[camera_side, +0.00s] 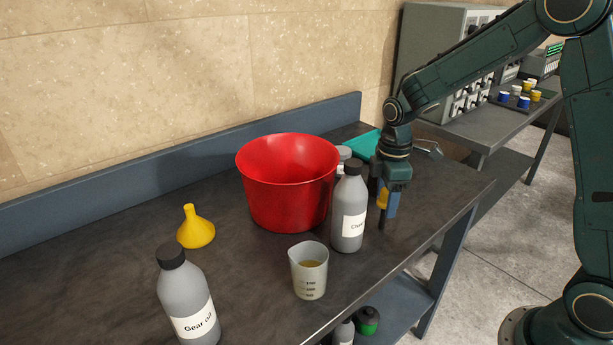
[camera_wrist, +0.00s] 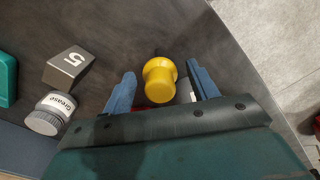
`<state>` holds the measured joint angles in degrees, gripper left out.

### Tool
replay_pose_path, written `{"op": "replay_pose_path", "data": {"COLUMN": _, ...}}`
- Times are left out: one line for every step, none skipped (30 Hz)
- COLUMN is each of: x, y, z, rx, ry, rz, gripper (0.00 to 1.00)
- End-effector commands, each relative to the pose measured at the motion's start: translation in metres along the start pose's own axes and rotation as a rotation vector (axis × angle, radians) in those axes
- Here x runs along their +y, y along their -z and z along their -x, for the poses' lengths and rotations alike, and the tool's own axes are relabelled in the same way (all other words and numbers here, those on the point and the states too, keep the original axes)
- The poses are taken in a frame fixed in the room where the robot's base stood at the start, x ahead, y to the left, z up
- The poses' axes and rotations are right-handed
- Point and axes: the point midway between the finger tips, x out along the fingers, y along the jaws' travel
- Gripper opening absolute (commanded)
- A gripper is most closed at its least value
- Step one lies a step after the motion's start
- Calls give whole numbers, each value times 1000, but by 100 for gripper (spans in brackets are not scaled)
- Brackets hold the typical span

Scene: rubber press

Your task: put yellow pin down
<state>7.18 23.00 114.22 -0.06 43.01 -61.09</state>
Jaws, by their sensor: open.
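The yellow pin (camera_wrist: 159,80) sits between the two blue fingers of my gripper (camera_wrist: 162,84) in the wrist view. Gaps show on both sides of it, so the fingers are open around it. In the side view the yellow pin (camera_side: 382,198) is partly covered by a finger of my gripper (camera_side: 387,208). My gripper points down at the right end of the dark bench (camera_side: 250,300), just right of a grey bottle. The pin's lower end is hidden, so I cannot tell what it rests on.
A grey bottle (camera_side: 349,215) stands close left of my gripper, with a red bucket (camera_side: 285,195) behind it. A measuring cup (camera_side: 309,274), yellow funnel (camera_side: 195,230) and gear oil bottle (camera_side: 187,300) stand farther left.

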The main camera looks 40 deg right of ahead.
Motion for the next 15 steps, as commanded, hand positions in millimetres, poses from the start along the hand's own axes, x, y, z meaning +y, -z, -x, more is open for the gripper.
{"op": "replay_pose_path", "data": {"x": 1, "y": 0, "z": 8, "rx": 2, "ry": -4, "rz": 0, "gripper": 59}}
{"op": "replay_pose_path", "data": {"x": 1, "y": 0, "z": 12, "rx": 3, "ry": -5, "rz": 0, "gripper": 59}}
{"op": "replay_pose_path", "data": {"x": 1, "y": 0, "z": 18, "rx": 3, "ry": -4, "rz": 0, "gripper": 59}}
{"op": "replay_pose_path", "data": {"x": 1, "y": 0, "z": 22, "rx": 3, "ry": -4, "rz": 0, "gripper": 59}}
{"op": "replay_pose_path", "data": {"x": 1, "y": 0, "z": 27, "rx": 3, "ry": -5, "rz": 0, "gripper": 59}}
{"op": "replay_pose_path", "data": {"x": 1, "y": 0, "z": 34, "rx": 3, "ry": -5, "rz": 0, "gripper": 59}}
{"op": "replay_pose_path", "data": {"x": 1, "y": 0, "z": 39, "rx": 3, "ry": -5, "rz": 0, "gripper": 59}}
{"op": "replay_pose_path", "data": {"x": 1, "y": 0, "z": 44, "rx": 3, "ry": -5, "rz": 0, "gripper": 59}}
{"op": "replay_pose_path", "data": {"x": 0, "y": 0, "z": 51, "rx": 3, "ry": -4, "rz": -1, "gripper": 59}}
{"op": "replay_pose_path", "data": {"x": 1, "y": 0, "z": 56, "rx": 3, "ry": -5, "rz": -1, "gripper": 59}}
{"op": "replay_pose_path", "data": {"x": 1, "y": 0, "z": 61, "rx": 3, "ry": -5, "rz": -1, "gripper": 59}}
{"op": "replay_pose_path", "data": {"x": 1, "y": 0, "z": 67, "rx": 3, "ry": -5, "rz": -1, "gripper": 59}}
{"op": "replay_pose_path", "data": {"x": 0, "y": 0, "z": 71, "rx": 3, "ry": -4, "rz": -1, "gripper": 59}}
{"op": "replay_pose_path", "data": {"x": 0, "y": 0, "z": 76, "rx": 3, "ry": -4, "rz": -1, "gripper": 59}}
{"op": "replay_pose_path", "data": {"x": 1, "y": 0, "z": 81, "rx": 3, "ry": -3, "rz": -1, "gripper": 59}}
